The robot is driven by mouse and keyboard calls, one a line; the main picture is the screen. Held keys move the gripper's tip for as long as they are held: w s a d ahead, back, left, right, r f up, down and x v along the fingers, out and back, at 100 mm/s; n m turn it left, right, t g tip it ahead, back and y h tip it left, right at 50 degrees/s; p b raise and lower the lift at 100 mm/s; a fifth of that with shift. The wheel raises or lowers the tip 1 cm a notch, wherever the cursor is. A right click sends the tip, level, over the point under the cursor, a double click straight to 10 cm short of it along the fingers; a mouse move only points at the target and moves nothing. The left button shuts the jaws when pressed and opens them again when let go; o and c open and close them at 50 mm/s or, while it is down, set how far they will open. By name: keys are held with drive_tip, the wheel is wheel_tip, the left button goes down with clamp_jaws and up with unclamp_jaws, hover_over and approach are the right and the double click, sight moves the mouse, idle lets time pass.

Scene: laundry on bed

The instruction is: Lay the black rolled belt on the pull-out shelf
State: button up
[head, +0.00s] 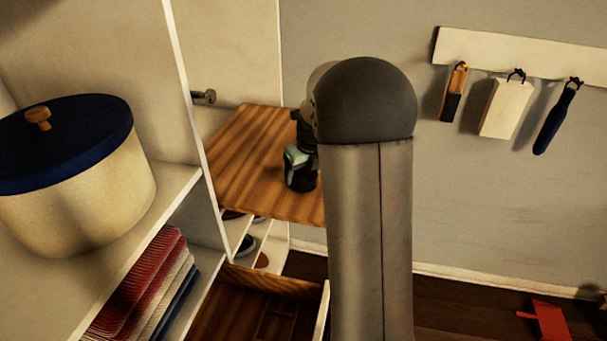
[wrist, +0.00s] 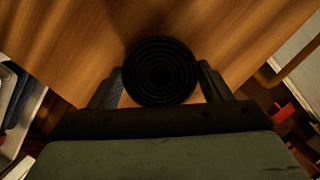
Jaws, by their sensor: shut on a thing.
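The black rolled belt (wrist: 160,72) is a flat round coil seen in the wrist view, between the two fingers of my gripper (wrist: 160,88). My gripper is shut on it, with a finger at each side. In the head view my gripper (head: 300,180) is over the wooden pull-out shelf (head: 250,160), and the belt's dark edge shows low at its fingers. The shelf's striped wood also fills much of the wrist view (wrist: 75,45). I cannot tell whether the belt touches the shelf. My arm hides the shelf's right part in the head view.
A cream round box with a blue lid (head: 70,145) stands on the white shelf at left, above folded clothes (head: 140,285). An open wooden drawer (head: 265,305) and shoes (head: 247,245) are below. Brushes and a tag hang from a wall rail (head: 520,55). A red object (head: 548,320) lies on the floor.

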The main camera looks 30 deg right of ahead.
sight(310, 181)
drive_tip(key=shift+f, duration=0.1)
drive_tip(key=o, duration=1.1)
drive_tip(key=shift+c, duration=0.2)
drive_tip(key=v, duration=1.2)
drive_tip(key=s+a+f+n+g, duration=0.1)
drive_tip(key=s+a+f+n, duration=0.2)
drive_tip(key=s+n, duration=0.6)
drive_tip(key=s+a+f+n, duration=0.3)
drive_tip(key=s+a+n, duration=0.5)
drive_tip(key=n, duration=0.6)
drive_tip(key=s+a+f+n+g, duration=0.1)
drive_tip(key=s+a+f+n, duration=0.2)
drive_tip(key=s+n, duration=0.7)
drive_tip(key=a+n, duration=0.2)
drive_tip(key=shift+a+f+g+b, duration=0.3)
drive_tip(key=shift+f+b, duration=0.05)
drive_tip(key=shift+b, duration=0.05)
drive_tip(key=shift+s, duration=0.1)
